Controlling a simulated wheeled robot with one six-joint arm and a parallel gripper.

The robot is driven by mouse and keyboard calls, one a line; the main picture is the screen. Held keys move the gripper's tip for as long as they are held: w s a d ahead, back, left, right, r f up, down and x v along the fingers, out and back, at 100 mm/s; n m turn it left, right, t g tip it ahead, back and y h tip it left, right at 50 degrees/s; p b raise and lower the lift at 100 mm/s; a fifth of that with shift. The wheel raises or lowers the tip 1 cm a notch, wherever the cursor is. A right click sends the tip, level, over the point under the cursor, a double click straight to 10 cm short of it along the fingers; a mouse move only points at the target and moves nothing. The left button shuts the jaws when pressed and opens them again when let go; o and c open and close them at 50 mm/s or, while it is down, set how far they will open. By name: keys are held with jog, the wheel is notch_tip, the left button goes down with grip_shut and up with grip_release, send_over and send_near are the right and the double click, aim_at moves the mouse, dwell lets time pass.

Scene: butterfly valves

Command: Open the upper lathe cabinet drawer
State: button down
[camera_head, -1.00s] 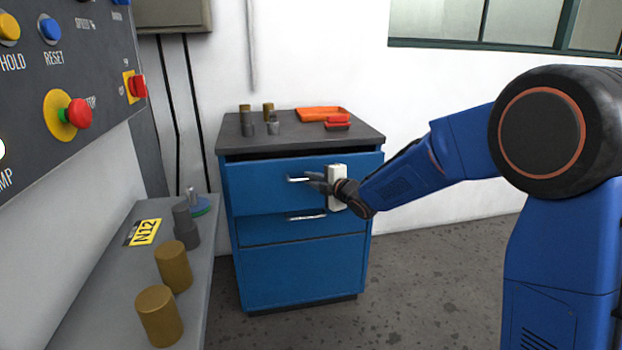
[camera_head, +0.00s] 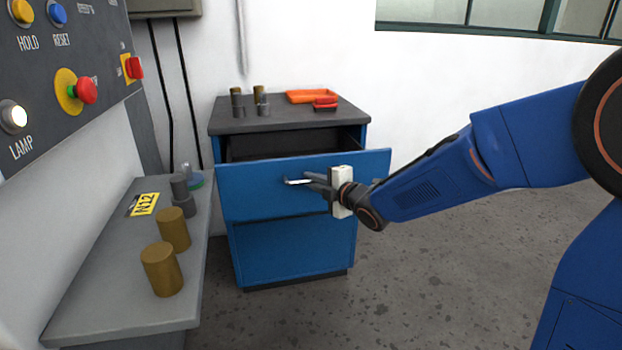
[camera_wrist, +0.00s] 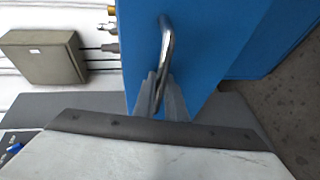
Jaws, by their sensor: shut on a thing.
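The blue lathe cabinet (camera_head: 293,255) stands against the white wall, with a dark grey top. Its upper drawer (camera_head: 245,186) is pulled out well forward, and a dark gap shows behind its front panel. A silver bar handle (camera_head: 297,181) is on the drawer front. My gripper (camera_head: 309,181) is shut on this handle, coming from the right. In the wrist view the handle (camera_wrist: 167,45) passes between the fingers of my gripper (camera_wrist: 161,90). The lower drawer's handle is hidden behind the pulled-out drawer.
Cylinders (camera_head: 237,100), an orange tray (camera_head: 313,96) and a red item (camera_head: 325,104) sit on the cabinet top. A grey bench (camera_head: 110,260) with brown cylinders (camera_head: 162,268) stands at left, below a control panel (camera_head: 60,75). The floor (camera_head: 450,260) at right is clear.

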jog(key=shift+f, duration=0.1)
jog(key=c, duration=2.1)
grip_release()
jog(key=v, duration=1.7)
jog(key=shift+s+d, duration=0.2)
